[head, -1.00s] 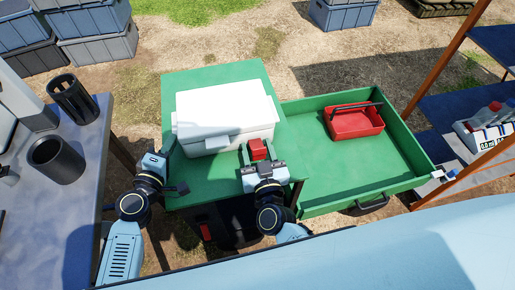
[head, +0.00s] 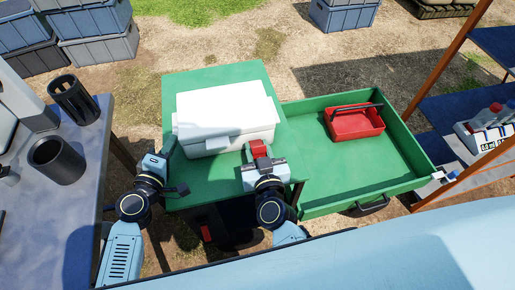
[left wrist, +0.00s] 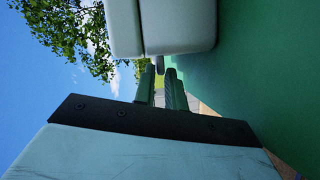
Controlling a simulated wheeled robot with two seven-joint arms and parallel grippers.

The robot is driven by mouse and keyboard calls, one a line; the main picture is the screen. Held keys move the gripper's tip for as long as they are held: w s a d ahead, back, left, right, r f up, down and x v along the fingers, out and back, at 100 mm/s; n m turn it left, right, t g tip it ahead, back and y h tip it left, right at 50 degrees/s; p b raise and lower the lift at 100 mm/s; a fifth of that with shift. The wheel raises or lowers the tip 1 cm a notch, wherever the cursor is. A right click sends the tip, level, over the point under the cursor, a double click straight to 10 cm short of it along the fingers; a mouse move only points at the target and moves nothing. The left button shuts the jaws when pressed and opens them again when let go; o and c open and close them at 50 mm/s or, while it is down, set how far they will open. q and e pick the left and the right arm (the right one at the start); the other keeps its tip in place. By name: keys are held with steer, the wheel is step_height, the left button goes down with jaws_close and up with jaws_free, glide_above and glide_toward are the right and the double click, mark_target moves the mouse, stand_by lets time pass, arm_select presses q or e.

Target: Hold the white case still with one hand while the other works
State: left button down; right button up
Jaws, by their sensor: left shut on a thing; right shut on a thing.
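The closed white case (head: 225,112) sits on the green table top; its side also shows at the top of the left wrist view (left wrist: 175,25). My left gripper (head: 167,147) is at the case's left end, shut on the white case at its side; the exact grip is partly hidden. In the left wrist view its two fingers (left wrist: 163,88) reach up to the case's edge. My right gripper (head: 258,154) is in front of the case's right part, shut on a small red object (head: 258,147), which stands apart from the case's front latch.
A green open drawer (head: 325,185) to the right holds a red tray with a handle (head: 355,122). A grey bench (head: 70,225) on the left carries dark cylindrical holders (head: 57,160). A shelf with bottles (head: 487,132) stands at far right. The table front is narrow.

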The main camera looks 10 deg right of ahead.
steer(key=o, duration=1)
steer(key=shift+f, duration=0.1)
